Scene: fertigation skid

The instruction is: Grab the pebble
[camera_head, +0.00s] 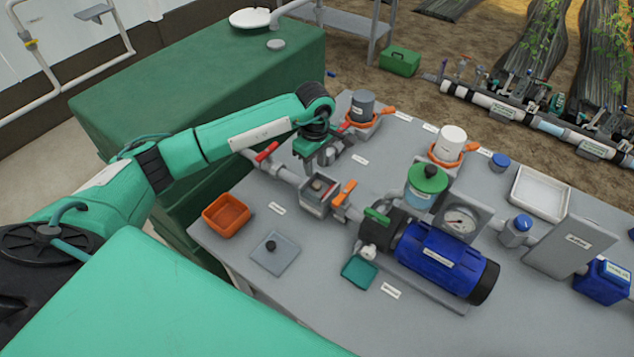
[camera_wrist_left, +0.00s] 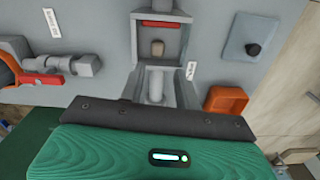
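A small brownish pebble (camera_head: 317,184) sits inside an open grey square housing (camera_head: 311,207) in the pipe line on the grey bench. In the left wrist view the pebble (camera_wrist_left: 157,47) shows inside the housing (camera_wrist_left: 133,40), ahead of my gripper. My left gripper (camera_head: 322,158) hangs above the pipe, just behind the housing in the head view, apart from the pebble. My right gripper is not in view.
An orange tray (camera_head: 226,214) and a grey lid plate with a black knob (camera_head: 274,252) lie left of the housing. Red (camera_head: 266,152) and orange (camera_head: 344,192) valve handles stand on the pipe. A blue pump (camera_head: 440,262) is to the right.

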